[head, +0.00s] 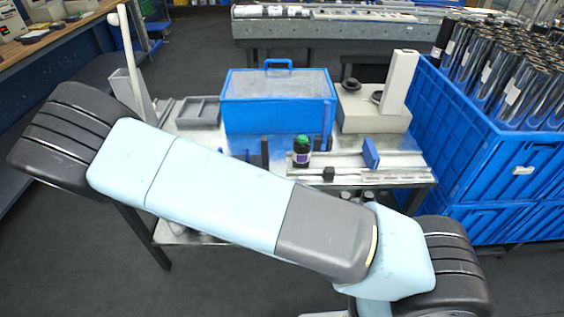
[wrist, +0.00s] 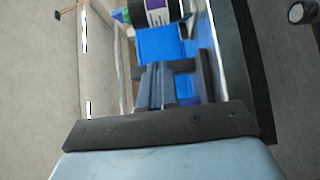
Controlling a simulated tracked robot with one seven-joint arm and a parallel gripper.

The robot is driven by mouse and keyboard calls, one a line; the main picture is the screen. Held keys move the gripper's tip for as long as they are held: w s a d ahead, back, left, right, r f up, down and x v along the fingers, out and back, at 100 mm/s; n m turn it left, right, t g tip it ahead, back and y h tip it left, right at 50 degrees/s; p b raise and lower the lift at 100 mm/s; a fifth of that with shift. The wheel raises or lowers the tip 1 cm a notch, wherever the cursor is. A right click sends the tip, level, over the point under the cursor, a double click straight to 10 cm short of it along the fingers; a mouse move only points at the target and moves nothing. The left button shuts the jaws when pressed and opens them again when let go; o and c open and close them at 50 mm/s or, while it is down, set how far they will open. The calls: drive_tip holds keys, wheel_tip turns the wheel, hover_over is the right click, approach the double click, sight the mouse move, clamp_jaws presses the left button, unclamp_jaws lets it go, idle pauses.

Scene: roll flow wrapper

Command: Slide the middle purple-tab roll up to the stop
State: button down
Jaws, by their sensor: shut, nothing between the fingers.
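In the wrist view a dark roll (wrist: 157,12) with a purple-and-white label and green end shows at the top edge, partly cut off. My gripper (wrist: 160,72) is shut and empty, with its tips a little short of that roll and apart from it in the picture. My arm hides the gripper in the head view. A blue upright block (head: 371,153) stands on the rails to the right of the roll; I cannot tell whether it is the stop.
A blue lidded box (head: 277,112) stands behind the roll, with a grey tray (head: 198,112) to its left. A grey machine (head: 376,114) is at the back right. Blue crates (head: 480,150) of dark rolls crowd the right side. My arm covers the table's front left.

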sight(302, 153)
drive_tip(key=x, duration=1)
drive_tip(key=shift+s+d, duration=0.1)
drive_tip(key=shift+d, duration=1.85)
